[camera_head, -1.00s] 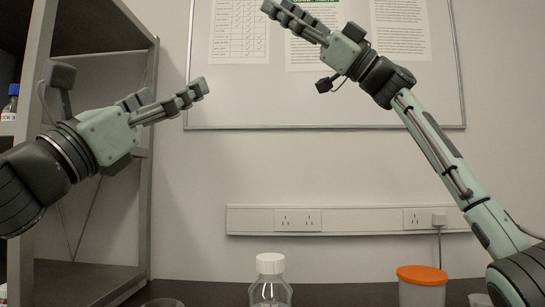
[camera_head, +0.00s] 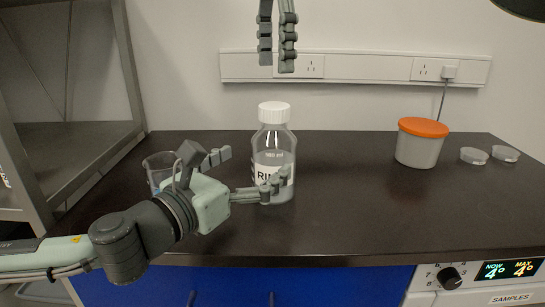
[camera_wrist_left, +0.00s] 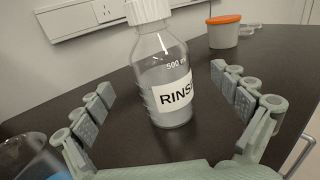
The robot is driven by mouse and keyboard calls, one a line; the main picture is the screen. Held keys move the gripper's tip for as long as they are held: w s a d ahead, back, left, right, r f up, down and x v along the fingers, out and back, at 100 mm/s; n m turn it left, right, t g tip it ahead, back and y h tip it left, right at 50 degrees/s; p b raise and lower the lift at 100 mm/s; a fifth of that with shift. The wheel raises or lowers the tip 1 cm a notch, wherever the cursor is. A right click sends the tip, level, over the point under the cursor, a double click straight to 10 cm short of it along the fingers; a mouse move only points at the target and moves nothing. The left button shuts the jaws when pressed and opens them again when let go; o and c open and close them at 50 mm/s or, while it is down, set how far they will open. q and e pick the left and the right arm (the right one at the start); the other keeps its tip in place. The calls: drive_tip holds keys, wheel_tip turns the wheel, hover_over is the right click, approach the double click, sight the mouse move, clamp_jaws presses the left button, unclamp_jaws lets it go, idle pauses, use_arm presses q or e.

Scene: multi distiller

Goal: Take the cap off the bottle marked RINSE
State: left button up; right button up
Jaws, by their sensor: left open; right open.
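The RINSE bottle (camera_head: 272,150) is clear glass with a white label and stands upright on the dark bench. Its white ribbed cap (camera_head: 274,113) is on the neck. My left gripper (camera_head: 252,172) is open, low at the bottle's left front, one finger overlapping its label in the head view. In the left wrist view the bottle (camera_wrist_left: 165,80) stands between and beyond the spread fingers, and the cap (camera_wrist_left: 148,10) is cut off at the top edge. My right gripper (camera_head: 277,62) is open, pointing down above the cap, with a gap between them.
A glass beaker (camera_head: 158,165) stands behind my left gripper. A tub with an orange lid (camera_head: 420,142) and two small clear dishes (camera_head: 474,156) (camera_head: 505,153) are at the right. A grey shelf (camera_head: 75,150) borders the left. The bench (camera_head: 350,215) right of the bottle is clear.

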sight(272, 149)
use_arm(q)
drive_tip(key=x, duration=0.6)
clamp_jaws()
use_arm(e)
drive_tip(key=m, duration=0.4)
drive_tip(key=shift+f, duration=0.35)
wheel_tip(272, 149, down, 7)
drive_tip(key=shift+f, duration=0.2)
idle(0.5)
drive_tip(key=shift+c, duration=0.2)
